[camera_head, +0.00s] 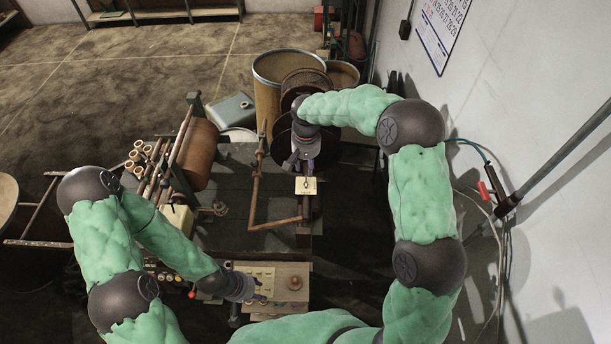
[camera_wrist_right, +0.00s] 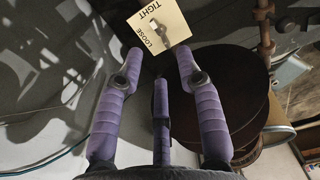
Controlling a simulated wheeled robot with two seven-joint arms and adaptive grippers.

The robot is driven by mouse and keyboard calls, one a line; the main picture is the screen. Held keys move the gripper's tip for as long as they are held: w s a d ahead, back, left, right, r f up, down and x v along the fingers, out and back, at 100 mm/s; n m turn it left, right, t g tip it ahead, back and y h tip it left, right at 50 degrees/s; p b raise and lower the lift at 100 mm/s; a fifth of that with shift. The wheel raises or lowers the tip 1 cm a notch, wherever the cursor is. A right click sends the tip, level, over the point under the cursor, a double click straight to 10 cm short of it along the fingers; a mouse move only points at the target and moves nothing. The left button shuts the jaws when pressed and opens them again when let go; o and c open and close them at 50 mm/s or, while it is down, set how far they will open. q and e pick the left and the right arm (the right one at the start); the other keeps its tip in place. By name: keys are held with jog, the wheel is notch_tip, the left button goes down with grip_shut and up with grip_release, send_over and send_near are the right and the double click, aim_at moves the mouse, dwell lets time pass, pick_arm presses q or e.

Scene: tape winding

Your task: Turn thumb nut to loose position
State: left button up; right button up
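The thumb nut (camera_wrist_right: 158,29) is a small metallic piece on a cream plate (camera_wrist_right: 181,23) marked TIGHT and LOOSE. I cannot tell for certain which mark it points at. In the head view the plate (camera_head: 306,189) stands just below my right gripper (camera_head: 300,165), at the end of the machine. In the right wrist view my right gripper (camera_wrist_right: 160,58) has its purple fingers spread, with nothing between them. The plate lies past the fingertips, and no contact shows. My left gripper (camera_head: 258,292) is low over the control panel; its fingers are too small to read.
A dark round reel (camera_wrist_right: 225,100) lies close to the right finger. Copper pipes (camera_head: 254,200) run left of the plate. A brown roller (camera_head: 199,155) and drums (camera_head: 268,85) stand farther back. A wooden panel (camera_head: 290,270) with a round knob is at the front. The wall (camera_head: 540,120) bounds the right side.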

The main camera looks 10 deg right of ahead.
aim_at(306, 182)
notch_tip(306, 182, down, 8)
jog(key=shift+w+r+p, duration=0.1)
jog(key=shift+p, duration=0.35)
grip_shut()
